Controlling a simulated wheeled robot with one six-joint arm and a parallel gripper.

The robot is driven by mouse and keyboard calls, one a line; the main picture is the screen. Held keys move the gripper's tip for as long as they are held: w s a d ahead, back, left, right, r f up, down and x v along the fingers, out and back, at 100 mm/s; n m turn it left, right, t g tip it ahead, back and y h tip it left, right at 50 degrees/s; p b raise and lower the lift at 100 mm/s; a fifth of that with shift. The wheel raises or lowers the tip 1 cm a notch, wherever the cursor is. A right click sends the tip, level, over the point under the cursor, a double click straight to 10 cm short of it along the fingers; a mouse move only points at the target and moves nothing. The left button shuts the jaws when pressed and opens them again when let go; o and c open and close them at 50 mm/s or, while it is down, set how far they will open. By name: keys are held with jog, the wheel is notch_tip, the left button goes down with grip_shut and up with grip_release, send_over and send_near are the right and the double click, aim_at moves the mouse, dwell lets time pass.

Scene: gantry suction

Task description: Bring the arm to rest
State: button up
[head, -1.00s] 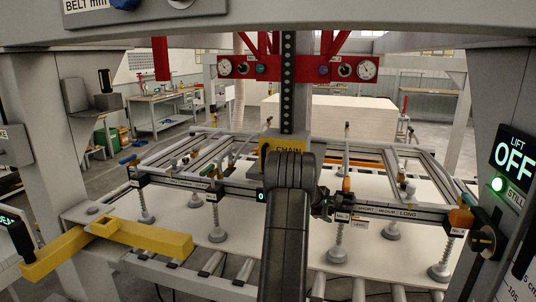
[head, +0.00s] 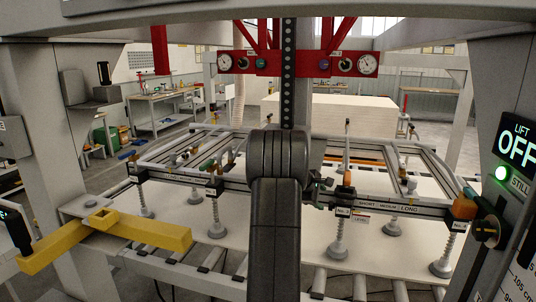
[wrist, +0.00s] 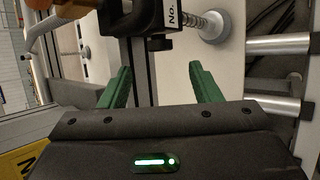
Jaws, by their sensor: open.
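My arm (head: 276,200) stands upright in the middle of the head view, in front of the suction frame (head: 240,185). A dark block with a "No." label and a spring suction cup (wrist: 215,25) lie just beyond the fingers.
A pale board (head: 380,215) lies under the suction cups, on rollers. A yellow bracket (head: 130,232) juts in at left. The right post carries a panel (head: 519,145) reading LIFT OFF and a green STILL lamp. Red gauge bars (head: 345,65) hang above. A board stack (head: 330,115) stands behind.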

jog(key=b+v, duration=0.1)
jog(key=v, duration=0.4)
jog(key=p+x, duration=0.4)
jog(key=x, duration=0.9)
jog(key=shift+w+d+f, duration=0.15)
jog(key=shift+d+f, duration=0.1)
jog(key=shift+d, duration=0.05)
jog(key=shift+a, duration=0.1)
jog(key=shift+t, duration=0.3)
jog(key=shift+f+m+t+h+b, duration=0.15)
jog(key=shift+m+t+h+b, duration=0.2)
jog(key=shift+t+b, duration=0.25)
jog(key=shift+f+t+b, duration=0.2)
jog(key=shift+t+b, duration=0.3)
jog(key=shift+b, duration=0.7)
jog(key=t+h+b, duration=0.1)
jog(key=b, duration=0.3)
jog(key=m+t+h+b, duration=0.1)
jog(key=b, duration=0.2)
jog(key=shift+s+a+f+b, duration=0.15)
jog(key=shift+s+b, duration=0.1)
jog(key=shift+b, duration=0.15)
